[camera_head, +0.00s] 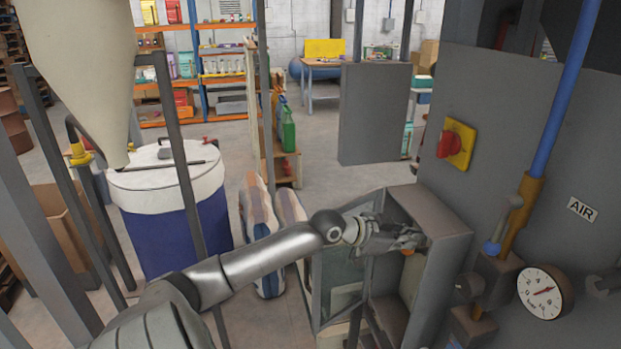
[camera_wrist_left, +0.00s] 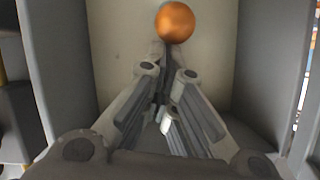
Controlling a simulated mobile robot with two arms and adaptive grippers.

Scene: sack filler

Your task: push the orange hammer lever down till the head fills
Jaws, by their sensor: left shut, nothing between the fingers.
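The orange ball-shaped end of the hammer lever (camera_wrist_left: 175,22) shows at the top of the left wrist view, in front of a pale back panel. In the head view only a small orange patch (camera_head: 408,251) shows, mostly hidden by my gripper. My left gripper (camera_head: 418,238) reaches into the upper part of an open grey box. In the left wrist view its fingers (camera_wrist_left: 165,55) are together and empty, with their tips just below the orange ball. I cannot tell whether they touch it. My right gripper is in neither view.
The grey box's walls (camera_head: 445,255) stand close around the gripper. To the right are a red-and-yellow switch (camera_head: 456,145), a blue pipe (camera_head: 560,95) and a round gauge (camera_head: 543,292). A blue drum (camera_head: 180,236) stands at left below a pale hopper (camera_head: 85,70).

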